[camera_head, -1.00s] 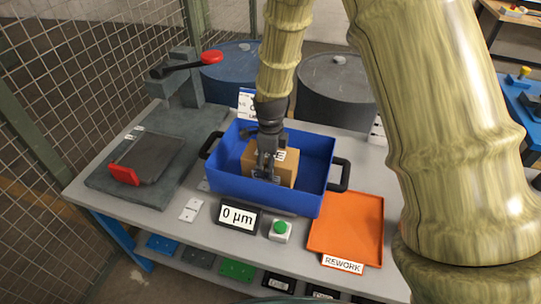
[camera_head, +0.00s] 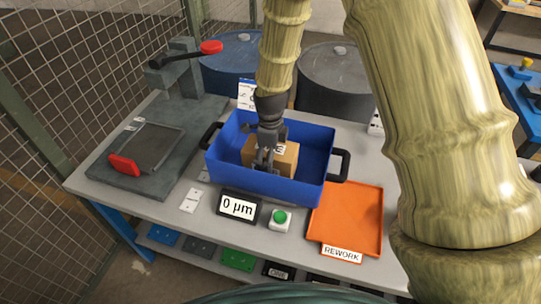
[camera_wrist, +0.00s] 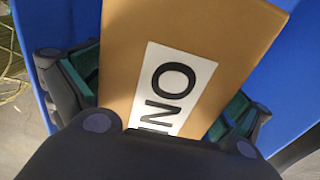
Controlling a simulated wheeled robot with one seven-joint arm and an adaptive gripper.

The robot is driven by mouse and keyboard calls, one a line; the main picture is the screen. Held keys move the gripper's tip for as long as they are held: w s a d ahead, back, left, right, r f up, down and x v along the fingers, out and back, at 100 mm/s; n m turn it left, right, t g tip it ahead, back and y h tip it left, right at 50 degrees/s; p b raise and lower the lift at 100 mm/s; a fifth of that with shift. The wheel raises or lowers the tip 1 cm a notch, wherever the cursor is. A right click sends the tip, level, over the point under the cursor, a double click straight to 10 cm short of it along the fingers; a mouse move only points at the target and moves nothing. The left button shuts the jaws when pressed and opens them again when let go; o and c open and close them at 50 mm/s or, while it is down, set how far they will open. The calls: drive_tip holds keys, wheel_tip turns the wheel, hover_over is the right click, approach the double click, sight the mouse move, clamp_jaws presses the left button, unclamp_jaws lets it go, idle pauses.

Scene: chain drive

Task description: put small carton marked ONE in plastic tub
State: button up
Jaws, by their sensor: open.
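The small brown carton (camera_head: 286,160) is inside the blue plastic tub (camera_head: 250,186), its lower part hidden by the tub's front wall. A white label on the carton (camera_wrist: 232,30) reads "ON" plus part of another letter in the wrist view. My gripper (camera_head: 264,160) reaches down into the tub from above. In the wrist view its two fingers (camera_wrist: 158,97) stand open on either side of the carton, which lies between them. The blue tub wall (camera_wrist: 62,20) shows behind. The fingertips and the carton's underside are hidden.
The tub has black side handles. An orange REWORK tray (camera_head: 346,215) lies to its right. A gauge display (camera_head: 238,206) and a green button (camera_head: 280,218) sit in front. A grey fixture with a red-knobbed lever (camera_head: 211,47) stands left.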

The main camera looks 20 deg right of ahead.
drive_tip(key=shift+r+b, duration=1.55)
drive_tip(key=shift+r, duration=4.6)
